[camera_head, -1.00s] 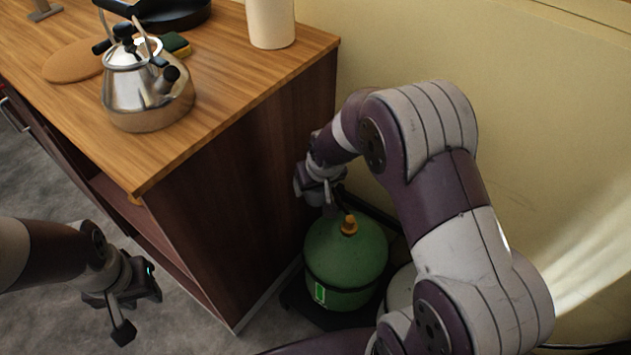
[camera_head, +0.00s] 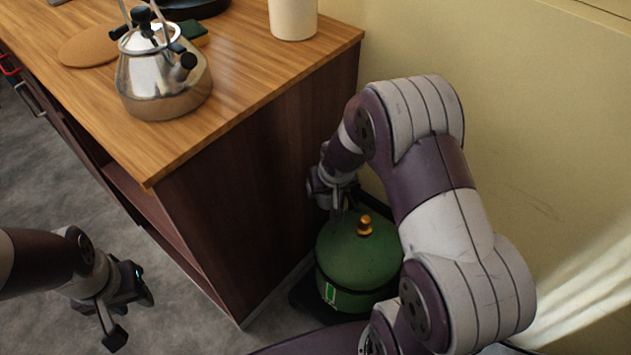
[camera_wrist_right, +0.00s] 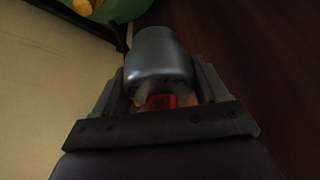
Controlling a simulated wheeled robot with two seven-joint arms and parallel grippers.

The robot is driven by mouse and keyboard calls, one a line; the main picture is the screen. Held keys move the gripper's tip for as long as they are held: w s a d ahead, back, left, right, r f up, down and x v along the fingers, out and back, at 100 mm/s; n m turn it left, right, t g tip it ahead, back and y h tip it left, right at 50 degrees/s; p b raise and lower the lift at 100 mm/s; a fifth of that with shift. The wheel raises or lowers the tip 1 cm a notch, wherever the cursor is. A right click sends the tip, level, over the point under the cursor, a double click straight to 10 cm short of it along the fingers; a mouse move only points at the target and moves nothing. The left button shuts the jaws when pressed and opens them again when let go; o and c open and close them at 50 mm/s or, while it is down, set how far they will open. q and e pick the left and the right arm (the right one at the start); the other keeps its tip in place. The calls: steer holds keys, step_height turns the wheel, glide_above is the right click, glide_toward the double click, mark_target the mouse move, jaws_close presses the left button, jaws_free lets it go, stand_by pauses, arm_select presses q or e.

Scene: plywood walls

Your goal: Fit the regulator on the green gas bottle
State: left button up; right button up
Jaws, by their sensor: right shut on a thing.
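The green gas bottle (camera_head: 355,262) stands upright on the floor beside the cabinet's dark side, with an orange-yellow valve (camera_head: 365,226) on top. It also shows at the top edge of the wrist view (camera_wrist_right: 122,8). My right gripper (camera_head: 340,205) is beyond the bottle's top, left of the valve. In the wrist view it is shut on a grey rounded regulator (camera_wrist_right: 158,58) with a red part (camera_wrist_right: 160,101). The regulator is apart from the valve (camera_wrist_right: 84,6) there; the head view hides it. My left gripper (camera_head: 132,318) is open and empty above the floor at the left.
A wooden counter (camera_head: 235,105) carries a steel kettle (camera_head: 162,80), a pan (camera_head: 190,8), a round board (camera_head: 90,46) and a white cylinder (camera_head: 293,18). The cabinet side and the yellow wall (camera_head: 540,130) hem in the bottle. Grey floor (camera_head: 60,180) is open at left.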

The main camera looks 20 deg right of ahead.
steer(key=s+d+f+m+g+h, duration=0.1)
steer(key=d+m, duration=0.2)
steer(key=m, duration=0.1)
steer(key=s+d+f+m+g+h+b, duration=0.1)
steer(key=d+m, duration=0.2)
steer(key=m, duration=0.2)
steer(key=s+d+f+m+g+h, duration=0.1)
steer(key=s+d+m, duration=0.1)
steer(key=m, duration=0.2)
steer(key=shift+s+d+h, duration=0.1)
steer(key=shift+d+h, duration=0.2)
steer(key=shift+d, duration=0.1)
steer(key=m, duration=0.1)
steer(key=m+g, duration=0.1)
steer(key=shift+s+d+r+m, duration=0.1)
steer(key=shift+s+d+m, duration=0.1)
steer(key=shift+d+m, duration=0.1)
steer(key=shift+s+m+g, duration=0.1)
steer(key=shift+m+g, duration=0.3)
steer(key=shift+m, duration=0.3)
steer(key=shift+f+b, duration=0.25)
steer(key=shift+b, duration=0.65)
step_height(320, 180, down, 3)
steer(key=b, duration=0.3)
steer(key=shift+f+b, duration=0.15)
steer(key=shift+b, duration=0.25)
steer(key=shift+b, duration=0.35)
